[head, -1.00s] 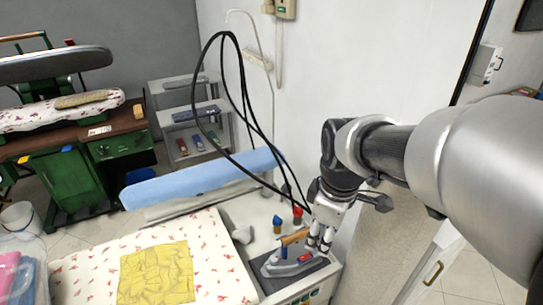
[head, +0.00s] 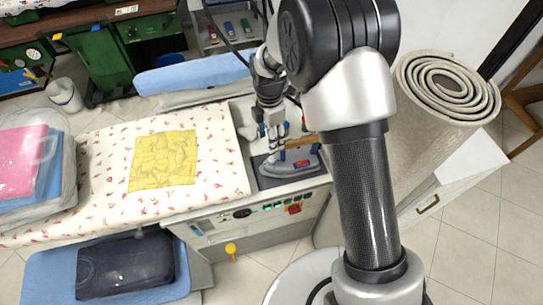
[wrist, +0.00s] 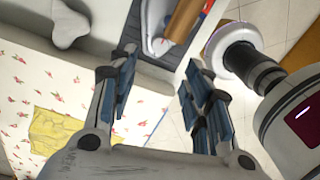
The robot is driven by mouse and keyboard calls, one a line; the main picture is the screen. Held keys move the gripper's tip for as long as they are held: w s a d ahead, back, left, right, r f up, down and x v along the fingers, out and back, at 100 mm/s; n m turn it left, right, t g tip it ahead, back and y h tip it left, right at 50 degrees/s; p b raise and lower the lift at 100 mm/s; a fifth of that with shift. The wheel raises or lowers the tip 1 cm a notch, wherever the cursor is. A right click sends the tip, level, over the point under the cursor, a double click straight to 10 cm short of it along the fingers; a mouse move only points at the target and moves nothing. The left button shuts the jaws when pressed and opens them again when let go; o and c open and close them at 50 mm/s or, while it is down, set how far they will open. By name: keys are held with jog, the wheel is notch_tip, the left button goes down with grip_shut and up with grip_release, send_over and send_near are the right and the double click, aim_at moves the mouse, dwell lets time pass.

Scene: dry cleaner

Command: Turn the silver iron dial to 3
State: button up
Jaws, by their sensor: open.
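The silver iron (head: 300,168) with its wooden handle sits on a dark rest (head: 268,180) at the right end of the ironing table. A small red and blue part shows on its side; I cannot make out the dial or its numbers. My gripper (head: 272,148) is open and empty, at the iron's left rear, close to the handle. In the wrist view my gripper (wrist: 162,60) has its fingers spread, and part of the iron (wrist: 155,28) with the brown handle (wrist: 184,28) shows beyond them at the top. The rest of the iron is out of that view.
A yellow cloth (head: 163,160) lies on the flowered cover (head: 222,170) left of the iron. A front panel with several buttons and a red switch (head: 294,209) is below the iron. A rolled carpet (head: 447,90) stands to the right. Tiled floor is open at lower right.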

aim_at(272, 159)
jog(key=f+b, duration=0.1)
jog(key=f, duration=1)
jog(key=shift+s+d+b, duration=0.15)
jog(key=shift+s+b, duration=0.05)
jog(key=shift+b, duration=0.15)
jog(key=shift+c, duration=0.4)
grip_shut()
jog(key=shift+m+b, duration=0.35)
jog(key=shift+m, duration=2.65)
